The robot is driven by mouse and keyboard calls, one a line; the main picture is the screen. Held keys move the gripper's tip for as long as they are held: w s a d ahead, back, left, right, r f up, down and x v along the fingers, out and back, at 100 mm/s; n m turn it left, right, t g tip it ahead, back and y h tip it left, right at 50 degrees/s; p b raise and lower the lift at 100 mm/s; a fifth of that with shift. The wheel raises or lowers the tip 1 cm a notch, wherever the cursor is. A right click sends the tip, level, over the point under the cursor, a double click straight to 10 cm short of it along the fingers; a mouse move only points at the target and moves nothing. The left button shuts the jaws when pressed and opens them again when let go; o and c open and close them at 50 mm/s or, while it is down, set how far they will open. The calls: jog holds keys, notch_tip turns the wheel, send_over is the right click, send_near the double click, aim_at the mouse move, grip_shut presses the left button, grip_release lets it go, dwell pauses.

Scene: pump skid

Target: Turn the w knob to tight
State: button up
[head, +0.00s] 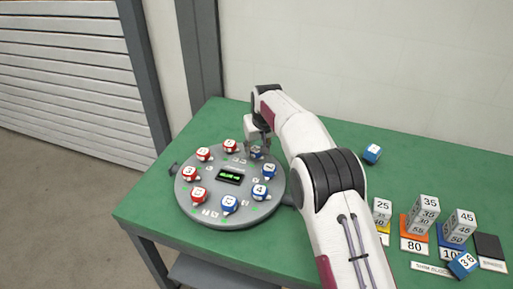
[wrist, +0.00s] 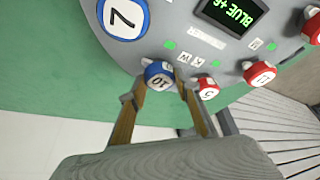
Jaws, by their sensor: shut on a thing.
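A round grey panel (head: 233,213) lies on the green table with red and blue numbered knobs around its rim and a small display (head: 230,177) in the middle. My gripper (head: 258,142) reaches down over the panel's far edge. In the wrist view its two fingers (wrist: 160,92) are shut on a blue knob (wrist: 159,75) that appears to read 10. The same blue knob shows partly hidden under my gripper in the head view (head: 256,153). Small letters W and X (wrist: 190,60) are printed close to it. Its pointer direction cannot be told.
A red knob (wrist: 208,88) sits close beside the right finger, and another red knob (wrist: 260,73) is farther right. A blue 7 knob (wrist: 123,17) is to the left. Numbered blocks (head: 424,208) and a loose blue cube (head: 372,153) stand on the table's right side.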

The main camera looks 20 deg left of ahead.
jog(key=shift+m+h, duration=0.3)
jog(key=shift+m, duration=0.7)
jog(key=shift+a+m+t, duration=0.1)
jog(key=shift+m+t, duration=0.2)
jog(key=shift+m, duration=0.2)
jog(key=shift+m+h, duration=0.4)
jog(key=o, duration=1.1)
jog(key=shift+o, duration=0.2)
jog(key=shift+r, duration=0.1)
jog(key=shift+v, duration=2.35)
jog(key=shift+s+d, duration=0.6)
jog(key=shift+s, duration=1.35)
jog(key=shift+s+d, duration=0.6)
jog(key=shift+s, duration=1.3)
jog(key=shift+s+d, duration=0.6)
jog(key=shift+s, duration=1.35)
